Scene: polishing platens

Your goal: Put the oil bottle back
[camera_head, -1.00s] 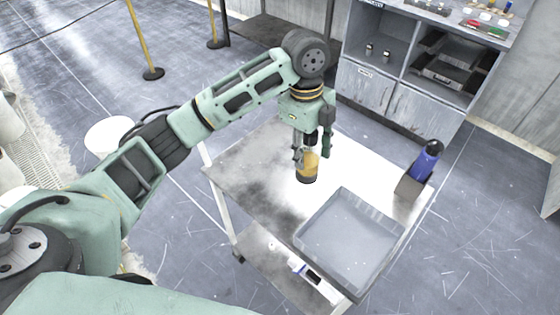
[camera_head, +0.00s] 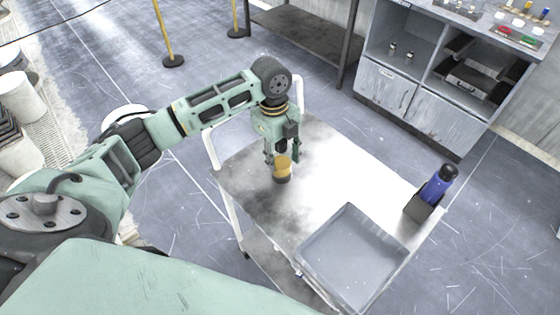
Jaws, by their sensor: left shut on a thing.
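The oil bottle (camera_head: 282,174), amber with a dark base, is upright over the left part of the grey cart top (camera_head: 335,170). My left gripper (camera_head: 282,157) comes down from above and is shut on its upper part, with the fingers hiding its top. I cannot tell whether the base touches the cart top or hangs just above it. My right gripper is not in view.
A grey open tray (camera_head: 352,258) sits at the cart's front. A blue bottle with a black cap (camera_head: 437,186) stands in a dark holder (camera_head: 418,207) at the right edge. A cabinet (camera_head: 415,100) stands behind. The cart's middle is clear.

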